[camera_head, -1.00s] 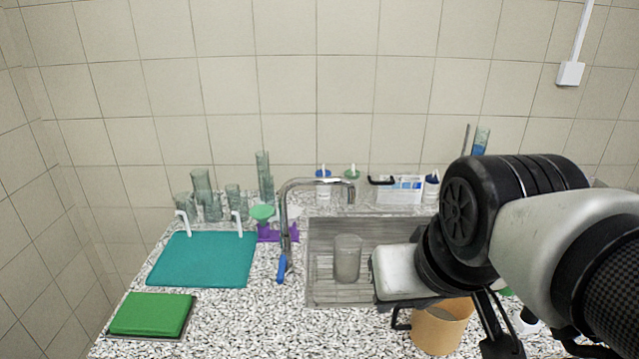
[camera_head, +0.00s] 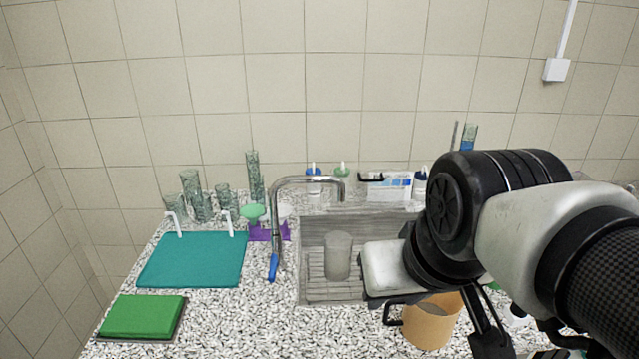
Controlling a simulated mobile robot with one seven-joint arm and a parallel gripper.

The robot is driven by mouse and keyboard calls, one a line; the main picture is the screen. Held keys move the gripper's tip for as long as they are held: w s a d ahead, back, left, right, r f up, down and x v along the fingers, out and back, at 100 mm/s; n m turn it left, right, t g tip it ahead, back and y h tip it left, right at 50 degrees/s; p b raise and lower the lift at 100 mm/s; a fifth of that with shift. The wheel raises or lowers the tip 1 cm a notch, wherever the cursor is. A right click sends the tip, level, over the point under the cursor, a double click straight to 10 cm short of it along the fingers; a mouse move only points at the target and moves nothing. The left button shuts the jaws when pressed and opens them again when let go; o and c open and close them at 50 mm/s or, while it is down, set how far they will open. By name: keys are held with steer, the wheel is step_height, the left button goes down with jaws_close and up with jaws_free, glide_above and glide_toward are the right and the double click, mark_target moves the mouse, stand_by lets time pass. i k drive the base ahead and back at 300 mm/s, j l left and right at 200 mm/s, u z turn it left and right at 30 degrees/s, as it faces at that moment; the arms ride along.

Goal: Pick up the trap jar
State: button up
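A translucent grey cylindrical jar (camera_head: 338,256) stands upright in the sink (camera_head: 315,291); it looks like the trap jar, though no label is readable. My arm comes in from the right, and its pale end block is just right of the jar in the picture. Black parts of my gripper (camera_head: 440,318) show low beside and in front of a tan cylinder (camera_head: 432,322). The fingertips cannot be made out, so I cannot tell whether they are open or hold anything. My arm hides the right part of the sink.
A curved faucet (camera_head: 277,215) with a blue tip rises at the sink's left. A teal board (camera_head: 193,260) and a green block (camera_head: 142,316) lie on the left counter. Glass cylinders (camera_head: 255,178) and bottles (camera_head: 313,180) line the back.

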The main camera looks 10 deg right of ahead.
mark_target(338, 245)
steer(key=j+z, duration=0.15)
steer(key=j, duration=0.4)
steer(key=k+j+z, duration=0.15)
steer(key=j, duration=0.35)
steer(key=j+z, duration=0.15)
steer(key=j, duration=0.4)
steer(key=k, duration=0.1)
steer(key=j, duration=0.15)
steer(key=i+z, duration=0.05)
